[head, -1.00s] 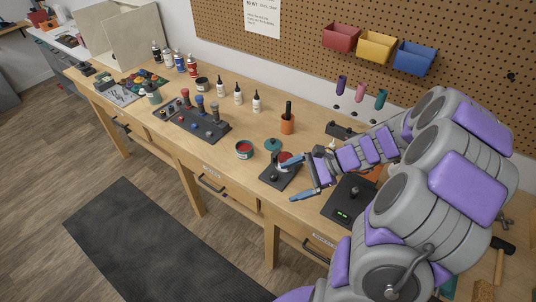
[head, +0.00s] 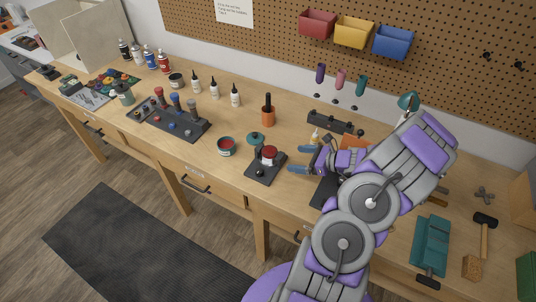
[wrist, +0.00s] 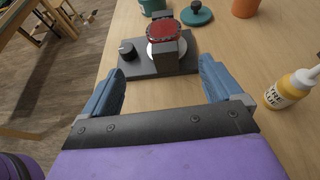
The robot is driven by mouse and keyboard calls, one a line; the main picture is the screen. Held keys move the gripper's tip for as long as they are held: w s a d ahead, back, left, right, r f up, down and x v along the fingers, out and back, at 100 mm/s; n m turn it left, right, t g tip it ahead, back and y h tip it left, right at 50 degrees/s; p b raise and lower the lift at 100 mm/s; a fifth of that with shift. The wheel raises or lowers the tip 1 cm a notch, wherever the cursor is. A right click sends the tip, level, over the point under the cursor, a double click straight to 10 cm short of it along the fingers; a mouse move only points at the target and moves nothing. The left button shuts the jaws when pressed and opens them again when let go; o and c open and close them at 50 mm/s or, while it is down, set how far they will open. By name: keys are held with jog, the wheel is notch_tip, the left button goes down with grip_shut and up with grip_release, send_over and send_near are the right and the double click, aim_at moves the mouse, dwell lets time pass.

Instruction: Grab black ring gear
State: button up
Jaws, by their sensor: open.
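My gripper (head: 303,159) is open and empty, its two blue fingers apart, just right of a small black stand (head: 258,171) on the workbench. In the wrist view the fingers (wrist: 160,78) point at this stand (wrist: 143,67), which lies beyond their tips. The stand carries a black knob (wrist: 127,47), a pale disc (wrist: 159,54) and a black block with a red round piece (wrist: 163,32) on top. I cannot clearly pick out a black ring gear; the parts on the stand are too small to tell.
A teal lid (wrist: 197,14) and an orange cup (head: 267,116) stand behind the stand. A red-topped tin (head: 226,147) is left of it. Bare wood lies between my fingers and the stand.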

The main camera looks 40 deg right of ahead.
aim_at(283, 156)
jog(key=x, duration=0.4)
jog(key=b+x, duration=0.1)
jog(key=x, duration=0.1)
jog(key=shift+w+d+f, duration=0.25)
jog(key=shift+w+f, duration=0.1)
jog(key=shift+w, duration=0.1)
jog(key=x, duration=0.2)
jog(key=b+x, duration=0.1)
jog(key=x, duration=0.2)
jog(key=shift+w+a+r, duration=0.15)
jog(key=shift+w+a, duration=0.05)
jog(key=shift+w, duration=0.15)
jog(key=shift+d, duration=0.1)
jog(key=shift+c, duration=0.2)
jog(key=shift+c, duration=0.8)
jog(key=c, duration=1)
jog(key=shift+o, duration=0.2)
jog(key=shift+r, duration=0.1)
